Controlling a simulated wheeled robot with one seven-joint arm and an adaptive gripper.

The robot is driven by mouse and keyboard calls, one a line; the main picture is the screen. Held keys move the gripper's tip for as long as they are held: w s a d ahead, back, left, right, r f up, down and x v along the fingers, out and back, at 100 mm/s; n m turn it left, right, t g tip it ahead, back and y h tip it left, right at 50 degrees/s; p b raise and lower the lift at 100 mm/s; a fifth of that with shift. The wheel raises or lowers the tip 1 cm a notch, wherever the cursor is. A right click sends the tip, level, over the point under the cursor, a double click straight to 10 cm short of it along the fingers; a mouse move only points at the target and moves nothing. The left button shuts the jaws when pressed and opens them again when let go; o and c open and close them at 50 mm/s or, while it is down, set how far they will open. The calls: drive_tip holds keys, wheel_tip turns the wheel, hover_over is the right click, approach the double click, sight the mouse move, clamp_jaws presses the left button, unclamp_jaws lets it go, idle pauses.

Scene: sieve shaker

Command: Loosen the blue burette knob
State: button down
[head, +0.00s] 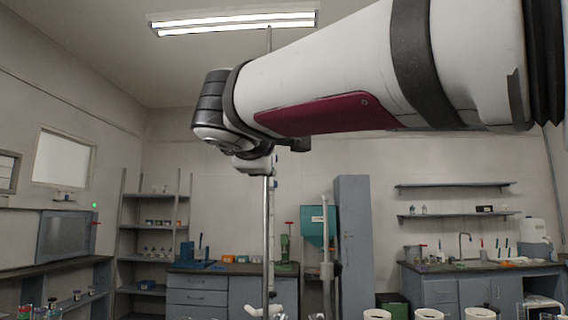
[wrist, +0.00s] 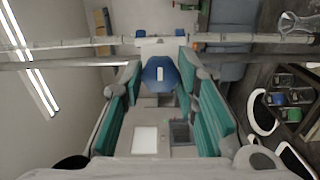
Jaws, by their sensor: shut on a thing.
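The blue burette knob (wrist: 158,76) shows in the wrist view, between the two teal-padded fingers of my gripper (wrist: 160,66). My gripper is shut on it, with a fingertip at each side. Behind the knob is a white clamp body, with long rods running across the picture. In the head view the metal stand rod (head: 267,235) rises in front of my arm's end, with the white clamp (head: 253,164) high on it. The fingers and the knob are hidden or too small to tell there.
Several white-topped vessels (head: 428,313) stand along the bottom edge in the head view. A tall grey cabinet (head: 354,240) and drawer benches (head: 195,291) stand behind. A shelf rack (head: 152,240) is at the left. In the wrist view, bottles (wrist: 294,97) sit at the right.

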drive_tip(key=shift+f+n, duration=0.1)
drive_tip(key=shift+n, duration=0.2)
drive_tip(key=c, duration=1.2)
unclamp_jaws()
drive_tip(key=shift+s, duration=0.1)
drive_tip(key=s, duration=1.2)
drive_tip(key=shift+a, duration=0.25)
drive_tip(key=shift+w, duration=0.1)
